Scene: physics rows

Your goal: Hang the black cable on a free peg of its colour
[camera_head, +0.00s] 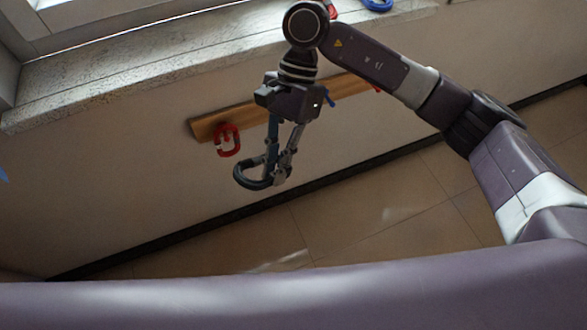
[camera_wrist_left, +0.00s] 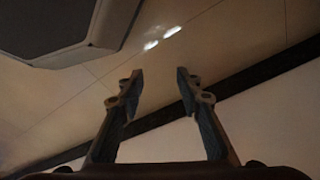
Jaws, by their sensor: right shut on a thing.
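The black cable (camera_head: 246,182) is a dark loop in the head view. My right gripper (camera_head: 276,178) points down and is shut on the cable, in front of the wall below the wooden peg rail (camera_head: 206,126). The loop sticks out to the left of the fingertips and is apart from the rail. A red cable (camera_head: 228,152) hangs at the rail's left end. A blue peg (camera_head: 330,97) and a red bit (camera_head: 376,88) show farther right. My gripper and arm hide the middle of the rail; I see no black peg. My left gripper (camera_wrist_left: 160,74) is open and empty.
A stone window sill (camera_head: 120,75) runs above the rail. A blue cable (camera_head: 377,4) lies on it at the top, with something red (camera_head: 332,10) beside my right arm. Tiled floor (camera_head: 350,205) below is clear. A blue bit at the left edge is unclear.

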